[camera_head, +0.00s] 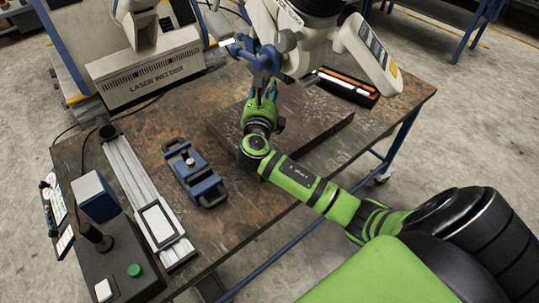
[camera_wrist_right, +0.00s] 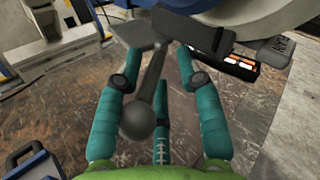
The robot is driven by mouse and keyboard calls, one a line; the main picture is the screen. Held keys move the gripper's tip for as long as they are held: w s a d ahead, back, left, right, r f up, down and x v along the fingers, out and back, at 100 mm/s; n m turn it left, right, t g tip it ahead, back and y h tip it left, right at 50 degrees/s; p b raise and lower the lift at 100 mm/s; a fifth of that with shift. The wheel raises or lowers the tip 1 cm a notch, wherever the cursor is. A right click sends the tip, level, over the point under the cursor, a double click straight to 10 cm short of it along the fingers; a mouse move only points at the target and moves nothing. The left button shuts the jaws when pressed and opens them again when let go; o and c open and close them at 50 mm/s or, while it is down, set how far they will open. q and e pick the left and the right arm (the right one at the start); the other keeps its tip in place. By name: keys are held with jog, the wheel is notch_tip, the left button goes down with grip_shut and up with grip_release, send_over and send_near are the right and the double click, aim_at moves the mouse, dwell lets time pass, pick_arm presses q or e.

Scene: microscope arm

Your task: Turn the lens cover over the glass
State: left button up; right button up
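The microscope (camera_head: 320,40) hangs over the back of the table, and its pale head also shows at the top of the wrist view (camera_wrist_right: 225,15). A dark grey lever with a ball knob (camera_wrist_right: 138,121) hangs below it, joined at the top to a flat grey plate (camera_wrist_right: 138,34) that may be the lens cover. My right gripper (camera_head: 263,90) is under the microscope. Its teal fingers (camera_wrist_right: 160,62) stand apart on both sides of the lever, with no clear contact. I cannot make out the glass. My left gripper is not in view.
A dark slab (camera_head: 315,125) lies on the table (camera_head: 235,225) beneath my right gripper. A tool case (camera_head: 345,88) lies to its right. A blue-handled device (camera_head: 195,173), a metal rail (camera_head: 140,185), a control box (camera_head: 115,265) and the laser welder (camera_head: 150,75) stand at the left.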

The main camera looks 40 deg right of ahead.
jog(key=b+v, duration=0.2)
jog(key=v, duration=1)
jog(key=s+a+f+m+g+y, duration=0.1)
jog(key=s+f+m+g+y, duration=0.2)
jog(key=s+f+m, duration=0.2)
jog(key=s+a+f+m+g+y, duration=0.1)
jog(key=s+f+m+g+y, duration=0.2)
jog(key=f+m, duration=0.7)
jog(key=shift+s+a+f+m+y, duration=0.2)
jog(key=shift+s+f+m+y, duration=0.1)
jog(key=shift+s+m, duration=0.95)
